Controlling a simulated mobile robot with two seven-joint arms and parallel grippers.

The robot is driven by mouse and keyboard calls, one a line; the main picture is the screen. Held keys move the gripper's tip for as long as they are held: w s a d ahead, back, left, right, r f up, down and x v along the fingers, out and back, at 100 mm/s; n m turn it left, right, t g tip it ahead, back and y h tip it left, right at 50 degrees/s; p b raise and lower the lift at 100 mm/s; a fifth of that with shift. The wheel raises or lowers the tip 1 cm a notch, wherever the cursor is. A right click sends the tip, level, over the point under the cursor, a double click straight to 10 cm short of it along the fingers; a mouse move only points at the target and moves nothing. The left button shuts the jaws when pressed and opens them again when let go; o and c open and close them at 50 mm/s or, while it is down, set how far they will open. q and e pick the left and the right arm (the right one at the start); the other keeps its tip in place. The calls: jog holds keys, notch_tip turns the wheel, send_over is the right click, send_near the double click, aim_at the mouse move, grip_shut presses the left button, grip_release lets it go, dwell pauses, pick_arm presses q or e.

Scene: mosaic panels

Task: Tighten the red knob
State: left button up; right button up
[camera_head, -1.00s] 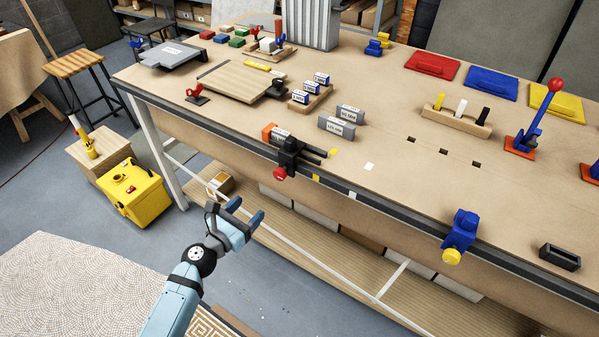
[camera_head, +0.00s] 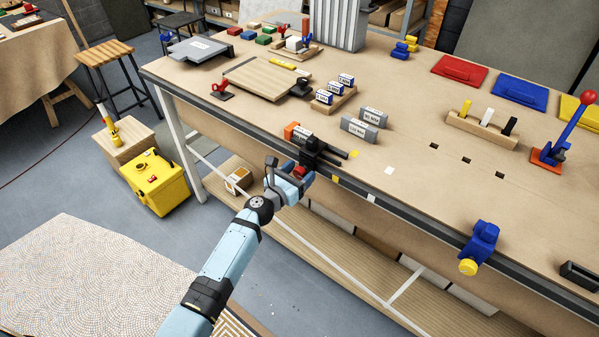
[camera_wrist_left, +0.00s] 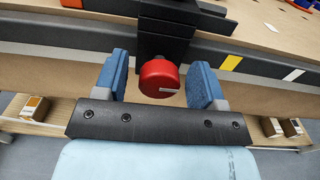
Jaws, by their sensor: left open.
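The red knob (camera_wrist_left: 159,79) is a round knob with a pale mark, on the front of a black clamp (camera_head: 318,152) at the workbench's front edge. In the head view the red knob (camera_head: 300,171) is partly hidden by my left gripper. My left gripper (camera_head: 292,178) is open, its blue fingers on either side of the knob. In the left wrist view the left gripper (camera_wrist_left: 160,82) shows gaps between both fingers and the knob. An orange-ended block (camera_head: 297,133) sits at the clamp on the bench top. My right gripper is not in view.
A blue clamp with a yellow knob (camera_head: 468,267) is on the bench edge at right. Grey labelled blocks (camera_head: 360,128) stand behind the black clamp. A lower shelf (camera_head: 331,237) runs under the bench. A yellow case (camera_head: 154,182) is on the floor at left.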

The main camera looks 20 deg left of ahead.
pick_arm(q)
jog(key=shift+w+d, duration=0.1)
jog(key=shift+w, duration=0.05)
jog(key=shift+c, duration=0.5)
jog(key=c, duration=0.8)
